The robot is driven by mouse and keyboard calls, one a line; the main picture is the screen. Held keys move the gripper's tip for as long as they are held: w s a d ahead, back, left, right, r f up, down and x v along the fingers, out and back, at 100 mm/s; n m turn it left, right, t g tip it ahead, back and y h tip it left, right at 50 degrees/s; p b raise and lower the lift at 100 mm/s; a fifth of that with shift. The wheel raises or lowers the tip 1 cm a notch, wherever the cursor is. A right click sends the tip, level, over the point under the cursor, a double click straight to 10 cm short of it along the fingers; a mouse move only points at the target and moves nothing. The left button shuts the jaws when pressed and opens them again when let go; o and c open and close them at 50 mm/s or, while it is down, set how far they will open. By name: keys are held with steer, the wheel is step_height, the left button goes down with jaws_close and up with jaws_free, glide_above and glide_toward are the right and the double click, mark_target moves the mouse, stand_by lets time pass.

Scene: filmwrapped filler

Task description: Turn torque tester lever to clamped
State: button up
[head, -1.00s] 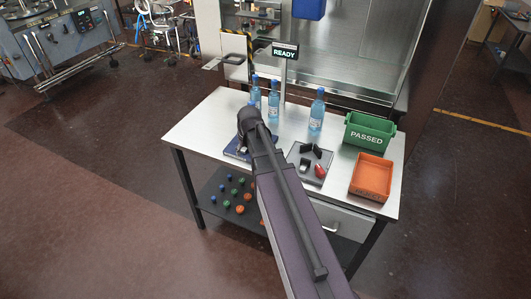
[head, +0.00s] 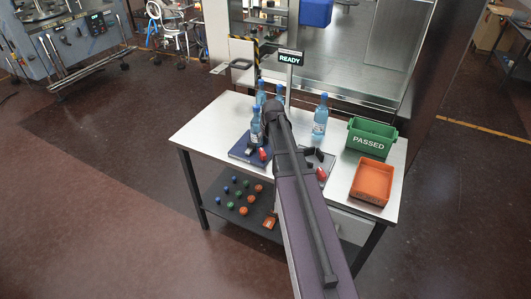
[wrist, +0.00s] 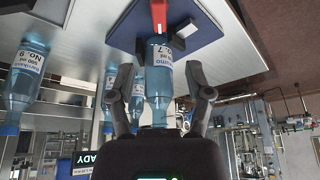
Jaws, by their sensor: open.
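The torque tester appears to be the dark blue base (head: 240,151) at the table's left front, with a red lever (head: 263,154) at its front. A blue bottle (head: 256,128) stands upright on the base. In the wrist view, which is upside down, the red lever (wrist: 159,14) lies beyond that bottle, labelled No. 7 (wrist: 159,80), between dark jaw blocks. My gripper (wrist: 159,72) is open, with one finger on either side of the bottle in the picture; I cannot tell whether they touch it. In the head view my arm hides the fingers.
Several other blue bottles (head: 320,115) stand behind and right. A grey pad (head: 326,157) with black blocks and a red piece lies right of my arm. The green PASSED bin (head: 370,139) and orange tray (head: 372,181) fill the right side. A READY sign (head: 289,58) stands behind.

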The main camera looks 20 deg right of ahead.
mark_target(262, 151)
steer(key=shift+b+x, duration=6.1)
steer(key=shift+x, duration=0.7)
